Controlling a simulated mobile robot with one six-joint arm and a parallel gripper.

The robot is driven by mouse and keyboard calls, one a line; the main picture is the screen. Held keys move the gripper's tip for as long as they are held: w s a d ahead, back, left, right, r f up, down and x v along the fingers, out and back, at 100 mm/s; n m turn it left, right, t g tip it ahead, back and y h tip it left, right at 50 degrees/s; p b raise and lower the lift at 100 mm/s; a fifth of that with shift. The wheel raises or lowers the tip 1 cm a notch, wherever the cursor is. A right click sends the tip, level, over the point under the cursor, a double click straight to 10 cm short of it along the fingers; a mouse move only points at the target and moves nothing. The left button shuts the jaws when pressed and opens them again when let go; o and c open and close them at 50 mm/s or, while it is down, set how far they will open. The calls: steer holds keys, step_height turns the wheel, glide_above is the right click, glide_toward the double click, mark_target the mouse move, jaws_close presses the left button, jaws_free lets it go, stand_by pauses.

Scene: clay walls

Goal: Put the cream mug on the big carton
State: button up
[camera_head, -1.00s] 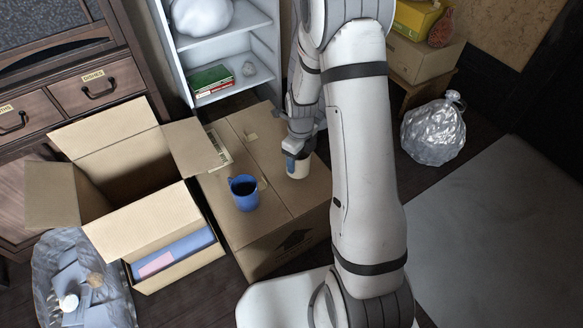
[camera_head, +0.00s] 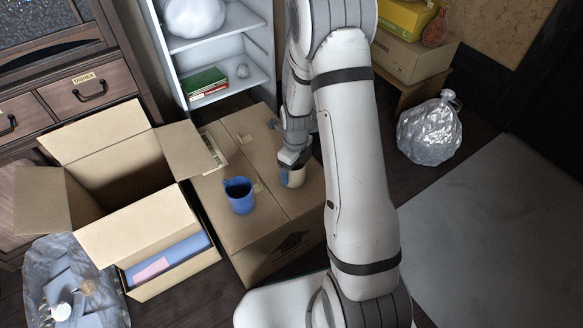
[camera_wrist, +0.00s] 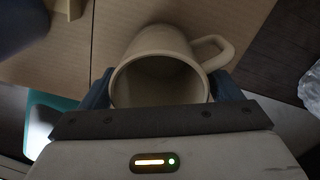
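The cream mug (camera_head: 295,179) is over the right part of the closed big carton's (camera_head: 227,165) top. In the wrist view the mug (camera_wrist: 160,55) has its open mouth towards me and its handle at the right. My gripper (camera_head: 289,166) has one finger on each side of the mug, close against its wall, and is shut on it. In the wrist view my gripper (camera_wrist: 160,92) spans the mug's rim. I cannot tell whether the mug's base touches the carton.
A blue mug (camera_head: 239,196) stands on the carton, left of the cream mug. An open carton (camera_head: 130,229) is at the left, with a clear bag (camera_head: 40,270) in front. A white shelf unit (camera_head: 222,45) stands behind. A silvery bag (camera_head: 430,130) lies right.

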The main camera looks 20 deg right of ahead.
steer(key=shift+o, duration=0.3)
steer(key=s+r+n+p, duration=0.2)
steer(key=r+n+p, duration=0.1)
steer(key=r, duration=0.7)
steer(key=s+r+n+p, duration=0.2)
steer(key=r+n, duration=0.2)
steer(key=r, duration=0.6)
steer(key=s+a+r+n, duration=0.1)
steer(key=s+r+n, duration=0.4)
steer(key=s+n, duration=0.3)
steer(key=s+r+n+t, duration=0.1)
steer(key=s+r+n, duration=0.4)
steer(key=s+n, duration=0.3)
steer(key=n, duration=0.4)
steer(key=shift+s+a+r+n, duration=0.25)
steer(key=shift+a+r+n, duration=0.1)
steer(key=shift+n, duration=0.05)
steer(key=shift+r, duration=0.1)
step_height(320, 180, up, 30)
steer(key=t+p, duration=0.1)
steer(key=p, duration=2.7)
steer(key=shift+r+t, duration=0.25)
steer(key=shift+t, duration=0.15)
steer(key=shift+d, duration=0.1)
